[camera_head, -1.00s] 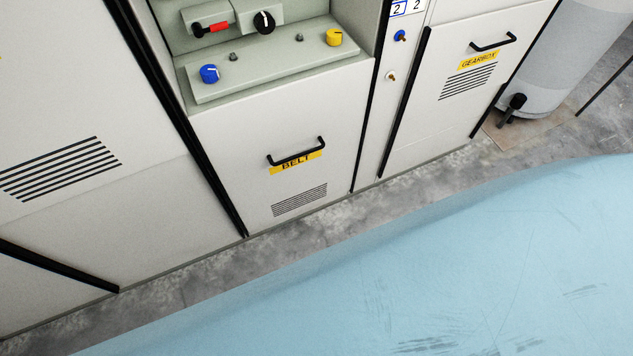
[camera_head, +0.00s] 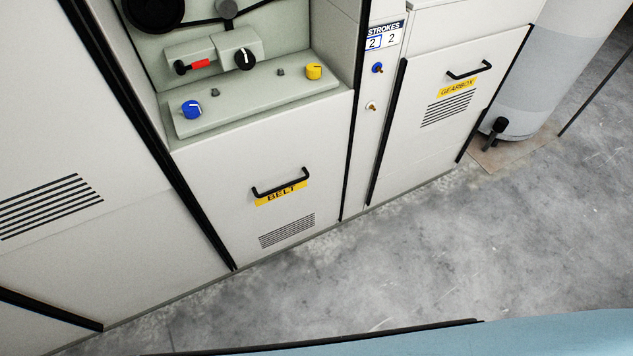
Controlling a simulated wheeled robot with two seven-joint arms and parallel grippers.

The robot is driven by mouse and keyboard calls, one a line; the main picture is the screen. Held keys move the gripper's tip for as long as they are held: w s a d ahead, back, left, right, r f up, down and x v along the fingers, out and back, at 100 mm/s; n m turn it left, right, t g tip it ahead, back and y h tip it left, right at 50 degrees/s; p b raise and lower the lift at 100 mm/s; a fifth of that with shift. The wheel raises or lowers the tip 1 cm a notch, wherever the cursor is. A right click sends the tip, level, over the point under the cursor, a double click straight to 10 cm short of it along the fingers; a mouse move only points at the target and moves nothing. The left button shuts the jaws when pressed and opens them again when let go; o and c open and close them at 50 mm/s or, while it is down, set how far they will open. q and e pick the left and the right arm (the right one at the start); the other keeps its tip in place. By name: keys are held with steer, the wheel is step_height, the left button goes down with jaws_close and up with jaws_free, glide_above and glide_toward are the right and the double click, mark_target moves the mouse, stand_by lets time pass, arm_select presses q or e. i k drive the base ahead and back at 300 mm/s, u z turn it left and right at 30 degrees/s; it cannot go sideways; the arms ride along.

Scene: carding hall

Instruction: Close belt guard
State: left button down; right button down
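The belt guard (camera_head: 231,199) is a pale grey panel with a black bar handle (camera_head: 280,183), a yellow BELT label (camera_head: 281,194) and a slotted vent. It stands upright below an open recess (camera_head: 290,42) in the machine front. In the recess I see a black pulley (camera_head: 152,8) with a belt at the top, a red-handled switch (camera_head: 193,66), a black knob (camera_head: 244,59), and a shelf with a blue knob (camera_head: 192,110) and a yellow knob (camera_head: 314,72). Neither of my grippers is in view.
To the right is a gearbox panel (camera_head: 425,150) with a black handle (camera_head: 469,70), and a strokes counter (camera_head: 384,38) beside it. A grey cylinder (camera_head: 530,85) stands at the far right. The concrete floor (camera_head: 400,260) before the machine is clear. A light-blue surface (camera_head: 540,333) crosses the bottom edge.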

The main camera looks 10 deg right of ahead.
mark_target(262, 185)
steer(key=z, duration=0.1)
steer(key=i, duration=0.65)
steer(key=u, duration=0.3)
steer(key=k, duration=0.5)
steer(key=z, duration=1.65)
steer(key=i, duration=1)
steer(key=u, duration=1.7)
